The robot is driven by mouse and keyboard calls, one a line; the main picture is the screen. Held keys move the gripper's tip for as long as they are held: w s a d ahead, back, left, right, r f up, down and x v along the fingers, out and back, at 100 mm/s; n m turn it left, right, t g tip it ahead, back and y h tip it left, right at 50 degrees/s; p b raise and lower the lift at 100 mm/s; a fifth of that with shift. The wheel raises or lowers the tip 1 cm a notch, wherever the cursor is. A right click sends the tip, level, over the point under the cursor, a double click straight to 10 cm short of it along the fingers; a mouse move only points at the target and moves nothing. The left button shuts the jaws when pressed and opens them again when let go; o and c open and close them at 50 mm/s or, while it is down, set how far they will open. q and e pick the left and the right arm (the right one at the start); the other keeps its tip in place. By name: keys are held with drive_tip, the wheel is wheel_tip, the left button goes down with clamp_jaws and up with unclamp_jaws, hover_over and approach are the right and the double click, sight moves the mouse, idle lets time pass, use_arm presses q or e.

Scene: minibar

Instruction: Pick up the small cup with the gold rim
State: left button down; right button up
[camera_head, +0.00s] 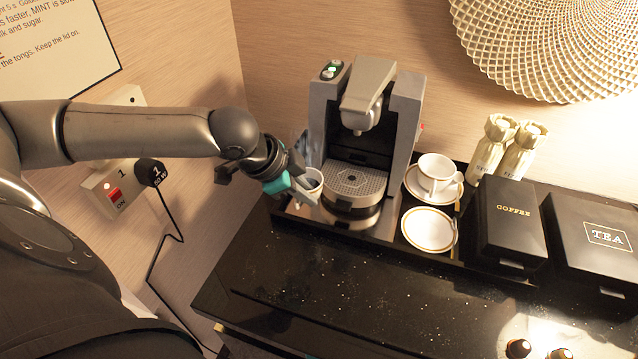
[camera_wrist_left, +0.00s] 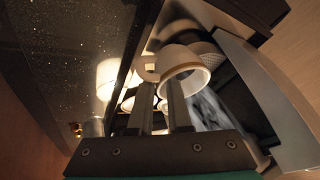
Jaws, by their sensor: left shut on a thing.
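A small white cup (camera_head: 312,184) is at the left end of the black tray, left of the coffee machine. My left gripper (camera_head: 298,183) is shut on it from the left. In the left wrist view the cup (camera_wrist_left: 184,70) shows its open mouth and a handle at its left. The gripper's two fingers (camera_wrist_left: 164,95) reach up to the cup near its handle. The fingers hide part of the cup, and I cannot tell whether it touches the tray. My right gripper is not in view.
The coffee machine (camera_head: 400,110) stands close to the right of the gripper. Another white cup (camera_head: 438,172) sits on a saucer, with a gold-rimmed saucer (camera_head: 428,230) in front. Black boxes (camera_head: 510,235) stand farther right. A switch plate (camera_head: 112,192) and black plug are at left.

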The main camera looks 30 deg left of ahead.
use_arm(q)
drive_tip(key=shift+s+a, duration=0.3)
drive_tip(key=shift+s, duration=0.55)
drive_tip(key=shift+s+a, duration=0.35)
drive_tip(key=shift+s, duration=0.55)
drive_tip(key=shift+s+a, duration=0.3)
drive_tip(key=shift+s, duration=0.55)
